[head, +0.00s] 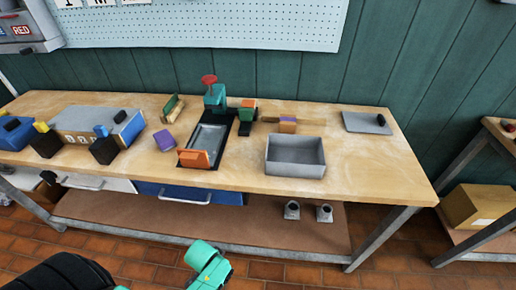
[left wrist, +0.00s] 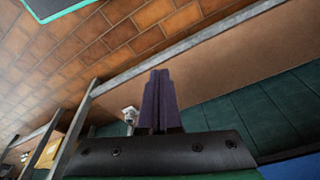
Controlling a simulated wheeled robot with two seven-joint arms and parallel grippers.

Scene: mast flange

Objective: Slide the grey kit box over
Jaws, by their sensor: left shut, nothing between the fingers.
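The grey kit box (head: 296,171) is an open, empty-looking rectangular tray-like box near the front edge of the wooden workbench (head: 375,178), right of the middle. My left gripper (left wrist: 160,75) shows in the left wrist view with its two dark fingers together and nothing between them. It is away from the box, with the brick floor and the bench's lower shelf behind it. The box cannot be made out in the left wrist view. A teal part of my arm shows at the bottom of the head view; no gripper fingers show there. My right gripper is not in view.
Left of the box lies a dark tray (head: 207,138) with an orange block (head: 193,158) at its front. A flat grey plate (head: 366,123) lies at the back right. The bench top right of the box is clear.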

